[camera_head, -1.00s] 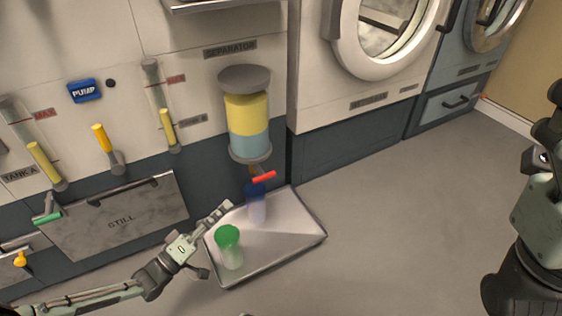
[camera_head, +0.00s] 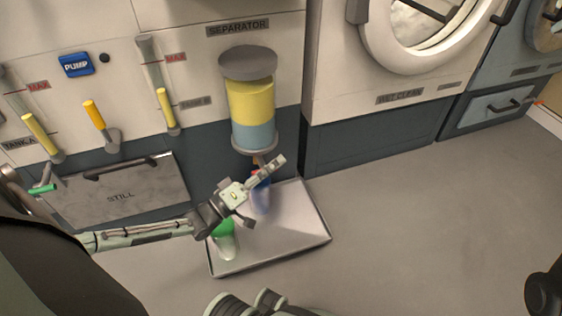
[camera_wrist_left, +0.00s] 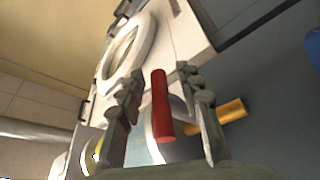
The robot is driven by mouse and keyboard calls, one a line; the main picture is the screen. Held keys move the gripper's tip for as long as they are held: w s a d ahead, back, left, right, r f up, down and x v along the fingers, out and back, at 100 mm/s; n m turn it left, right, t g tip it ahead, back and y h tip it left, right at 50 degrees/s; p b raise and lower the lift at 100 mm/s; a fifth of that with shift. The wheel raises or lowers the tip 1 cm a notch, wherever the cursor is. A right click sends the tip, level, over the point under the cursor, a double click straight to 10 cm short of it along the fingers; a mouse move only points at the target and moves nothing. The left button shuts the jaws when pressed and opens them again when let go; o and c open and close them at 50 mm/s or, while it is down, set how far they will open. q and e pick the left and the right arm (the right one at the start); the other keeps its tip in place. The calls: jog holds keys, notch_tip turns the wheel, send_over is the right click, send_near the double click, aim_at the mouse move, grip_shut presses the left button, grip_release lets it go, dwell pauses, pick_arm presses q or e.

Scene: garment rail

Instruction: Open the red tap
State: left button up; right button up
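The red tap (camera_wrist_left: 161,103) shows in the left wrist view as a red bar handle between the two fingers of my left gripper (camera_wrist_left: 165,115), with a brass-coloured pipe (camera_wrist_left: 232,109) behind the right finger. The fingers are apart, with gaps on both sides of the handle. In the head view my left gripper (camera_head: 265,176) is at the tap below the separator (camera_head: 251,100) and hides most of the handle. The separator holds a yellow layer over a blue one.
A metal tray (camera_head: 290,232) lies on the floor below the separator. On it stand a blue container (camera_head: 261,200) and a green-topped container (camera_head: 223,229), both partly hidden by my left arm. The STILL panel (camera_head: 125,195) is at the left. The floor at right is clear.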

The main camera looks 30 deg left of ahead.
pick_arm(q)
jog(key=shift+x, duration=1.15)
jog(key=shift+c, duration=0.2)
